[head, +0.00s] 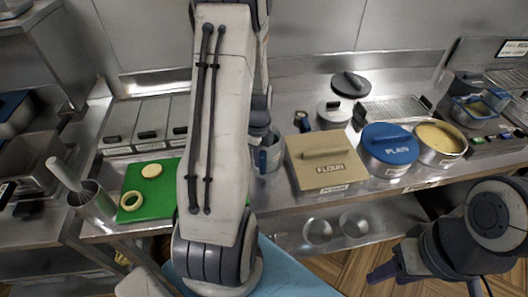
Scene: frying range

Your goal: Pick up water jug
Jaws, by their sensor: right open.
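A grey-blue jug (270,155) stands on the steel counter, just left of the flour box. I take it for the water jug; my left arm hides its left part. My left arm rises through the middle of the head view and comes down behind its own large link. The end of my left gripper (261,128) is at the jug's top, mostly hidden, so I cannot tell whether it touches the jug or how its jaws stand. My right gripper (384,272) is open and empty at lower right, in front of the counter and well away from the jug.
A flour box (328,172), a blue-lidded "PLAIN" pot (389,145) and a batter pot (440,140) stand right of the jug. Metal bowls (318,231) sit on the lower shelf.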

